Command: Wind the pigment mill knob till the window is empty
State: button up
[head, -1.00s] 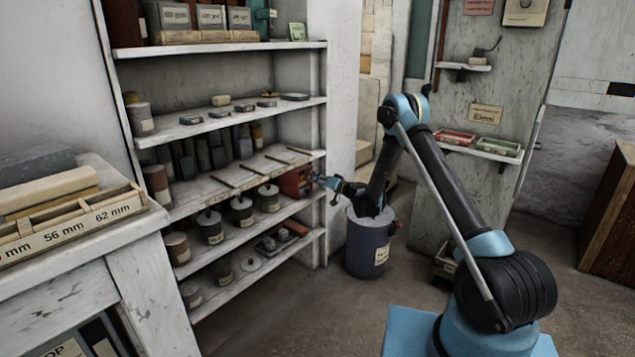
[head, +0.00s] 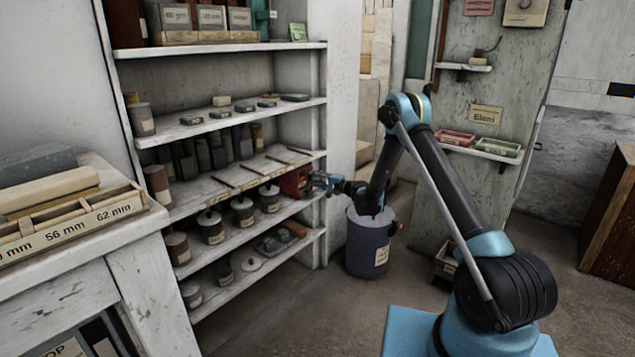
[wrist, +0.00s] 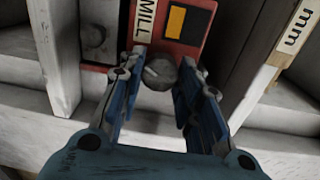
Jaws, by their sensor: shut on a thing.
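The pigment mill is a red box (head: 291,182) on a shelf at the right end of the rack. The window shows yellow on one side and black on the other. The round grey knob (wrist: 159,74) with a pale mark sits below the window. My gripper (wrist: 162,66) is shut on the knob, one blue finger on each side. In the head view my gripper (head: 316,181) is small at the mill's front.
Lidded jars (head: 242,210) fill the shelf left of the mill. A dark blue bin (head: 368,245) stands under my forearm.

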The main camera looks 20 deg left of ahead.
jog(key=m, duration=0.8)
jog(key=shift+w+d+f, duration=0.15)
jog(key=shift+w+d, duration=0.05)
jog(key=shift+m, duration=0.5)
jog(key=o, duration=1.1)
jog(key=shift+s+a, duration=0.1)
jog(key=shift+a, duration=0.05)
jog(key=v, duration=1.2)
jog(key=shift+f, duration=0.15)
